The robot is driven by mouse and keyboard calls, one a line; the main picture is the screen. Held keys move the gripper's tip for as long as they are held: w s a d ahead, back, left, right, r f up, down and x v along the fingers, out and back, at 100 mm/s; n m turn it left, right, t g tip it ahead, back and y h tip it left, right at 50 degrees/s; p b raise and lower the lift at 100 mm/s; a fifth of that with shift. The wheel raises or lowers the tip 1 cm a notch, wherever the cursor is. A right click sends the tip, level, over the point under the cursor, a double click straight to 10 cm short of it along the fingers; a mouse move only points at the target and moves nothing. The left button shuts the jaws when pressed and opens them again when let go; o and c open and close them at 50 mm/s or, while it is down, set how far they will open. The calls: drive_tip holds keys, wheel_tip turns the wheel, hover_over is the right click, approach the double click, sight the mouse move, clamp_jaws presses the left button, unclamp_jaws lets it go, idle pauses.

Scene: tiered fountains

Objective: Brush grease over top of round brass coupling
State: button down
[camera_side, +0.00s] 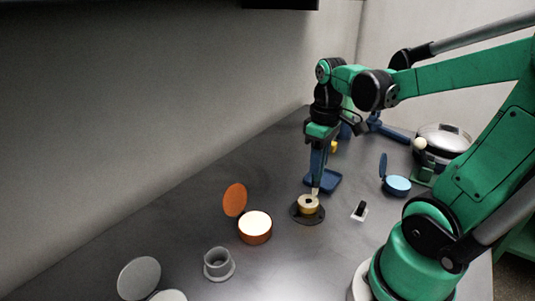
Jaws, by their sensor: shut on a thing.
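The round brass coupling (309,208) sits on a flat dark disc (298,217) near the middle of the table. My gripper (318,172) points straight down just above it. It is shut on a slim brush (315,191), of which only the pale tip shows clearly below the fingers. The tip is at the back edge of the coupling's top; I cannot tell whether it touches. An orange tin (255,238) stands open to the front left, its orange lid (235,200) raised and its inside filled with something pale and bright.
A blue tray (331,182) lies behind the coupling. An open blue tin (397,186) and a small black-and-white piece (360,210) are to the right. A grey flanged cup (218,263) and a grey lidded tin (140,278) stand front left. A metal pot (445,138) is back right.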

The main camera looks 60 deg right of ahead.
drive_tip(key=shift+f, duration=1.05)
